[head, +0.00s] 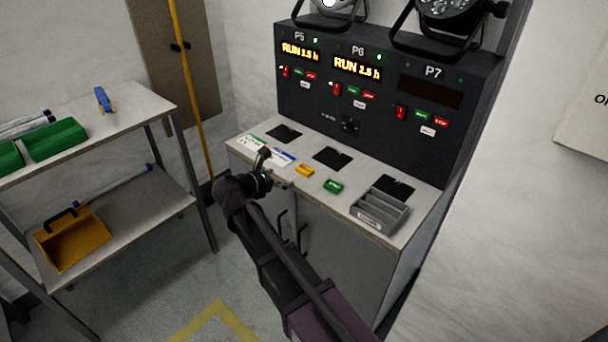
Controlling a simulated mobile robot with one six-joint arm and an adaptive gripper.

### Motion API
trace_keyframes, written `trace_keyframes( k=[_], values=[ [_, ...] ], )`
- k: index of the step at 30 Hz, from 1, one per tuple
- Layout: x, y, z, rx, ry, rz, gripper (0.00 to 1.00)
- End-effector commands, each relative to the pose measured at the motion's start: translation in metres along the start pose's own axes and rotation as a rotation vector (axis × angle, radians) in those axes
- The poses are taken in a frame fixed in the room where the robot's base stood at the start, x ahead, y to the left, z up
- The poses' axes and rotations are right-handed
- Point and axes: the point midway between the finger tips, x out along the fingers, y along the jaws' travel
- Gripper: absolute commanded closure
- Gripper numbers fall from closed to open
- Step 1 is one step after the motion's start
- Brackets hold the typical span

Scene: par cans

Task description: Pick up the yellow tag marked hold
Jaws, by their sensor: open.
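A small yellow tag (305,171) lies flat on the light bench top, near its front edge, below the P6 panel. Its marking is too small to read. A green tag (333,186) lies to its right. My gripper (262,157) is at the left part of the bench's front edge, to the left of the yellow tag and apart from it. The gripper is open, and I see nothing between its fingers.
A grey tray (378,212) stands at the bench's right. Dark square pads (333,158) lie along the back. The control panel (375,95) rises behind, with par cans (448,12) above.

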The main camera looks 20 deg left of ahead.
Motion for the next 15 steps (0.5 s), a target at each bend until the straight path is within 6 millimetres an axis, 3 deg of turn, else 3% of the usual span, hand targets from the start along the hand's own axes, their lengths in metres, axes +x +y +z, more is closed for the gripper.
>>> trace_keyframes(
  k=[6, 15],
  values=[
    [0.027, 0.001, -0.001, 0.001, 0.0, -0.001, 0.0],
    [0.032, 0.0, 0.0, 0.0, 0.0, 0.001, 0.0]
  ],
)
